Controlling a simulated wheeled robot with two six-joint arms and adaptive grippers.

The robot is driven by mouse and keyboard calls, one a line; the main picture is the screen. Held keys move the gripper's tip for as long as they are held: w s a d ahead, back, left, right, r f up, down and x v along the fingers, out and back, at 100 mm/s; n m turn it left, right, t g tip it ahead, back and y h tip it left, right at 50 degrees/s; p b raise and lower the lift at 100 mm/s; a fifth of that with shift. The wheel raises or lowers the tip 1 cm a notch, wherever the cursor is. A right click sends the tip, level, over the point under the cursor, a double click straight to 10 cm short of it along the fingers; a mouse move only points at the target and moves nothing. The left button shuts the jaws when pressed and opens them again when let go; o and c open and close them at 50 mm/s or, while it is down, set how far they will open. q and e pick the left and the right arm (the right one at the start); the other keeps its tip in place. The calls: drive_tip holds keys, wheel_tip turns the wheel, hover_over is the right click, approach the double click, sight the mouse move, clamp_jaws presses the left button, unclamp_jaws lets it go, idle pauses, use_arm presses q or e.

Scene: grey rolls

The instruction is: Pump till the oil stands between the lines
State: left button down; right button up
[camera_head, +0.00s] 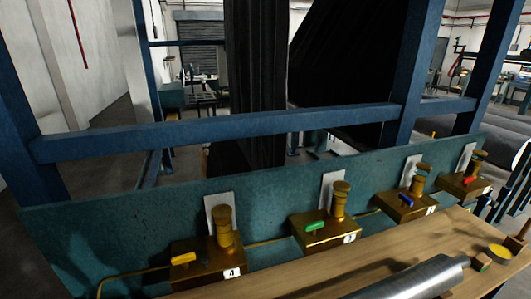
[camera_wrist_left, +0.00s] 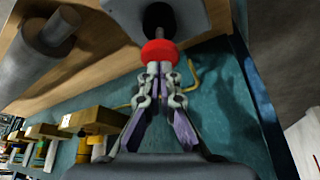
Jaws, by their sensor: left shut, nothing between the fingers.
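In the head view several brass pump blocks stand in a row along the teal panel. One has a yellow lever (camera_head: 183,258) and the number 4, one a green lever (camera_head: 315,226) and the number 3, one a blue lever (camera_head: 406,201) and one a red lever (camera_head: 470,181). Pale upright plates (camera_head: 331,190) stand behind them; no oil level or lines can be made out. My left gripper (camera_wrist_left: 160,70) shows only in the left wrist view, shut and empty. Its tips are at a red round knob (camera_wrist_left: 160,52) below a black round part; touching or apart, I cannot tell.
A wooden bench (camera_head: 340,270) runs along the front with a metal cylinder (camera_head: 425,278) on it. A yellow round piece (camera_head: 499,252) lies at the right. A blue frame beam (camera_head: 220,131) crosses above the teal panel (camera_head: 110,222).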

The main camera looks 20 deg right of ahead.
use_arm(q)
wheel_tip(320, 180, up, 4)
drive_tip(key=p, duration=0.3)
drive_tip(key=shift+r, duration=0.2)
drive_tip(key=shift+f, duration=0.1)
